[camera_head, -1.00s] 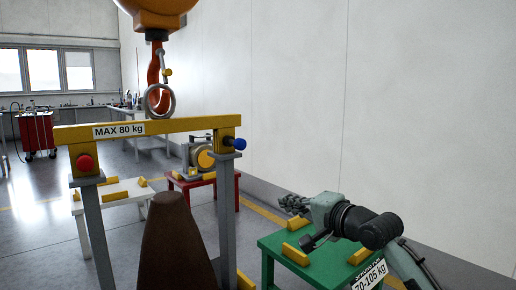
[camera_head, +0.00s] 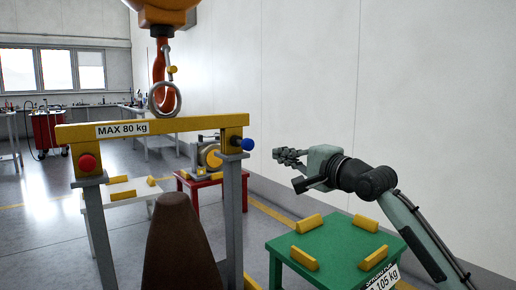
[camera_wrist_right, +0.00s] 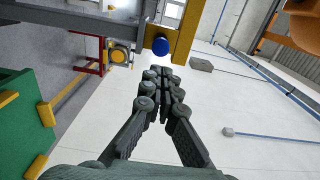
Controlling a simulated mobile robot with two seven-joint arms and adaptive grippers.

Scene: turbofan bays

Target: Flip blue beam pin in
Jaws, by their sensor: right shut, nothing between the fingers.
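The blue beam pin (camera_head: 248,144) sticks out to the right from the right end of the yellow lifting beam (camera_head: 200,123), marked MAX 80 kg. In the right wrist view the blue round knob (camera_wrist_right: 161,46) shows just beyond my fingertips. My right gripper (camera_head: 279,155) is shut and empty, pointing left at about the pin's height, with a small gap between them in the head view. It also shows in the wrist view (camera_wrist_right: 161,74), fingers together. A red knob (camera_head: 87,162) is on the beam's left end. My left gripper is not in view.
A hook and ring (camera_head: 165,99) hang above the beam. A dark brown cone (camera_head: 177,245) stands between the grey posts. A green table (camera_head: 345,249) with yellow blocks lies below my right arm. A red table (camera_head: 208,189) carries a machine behind.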

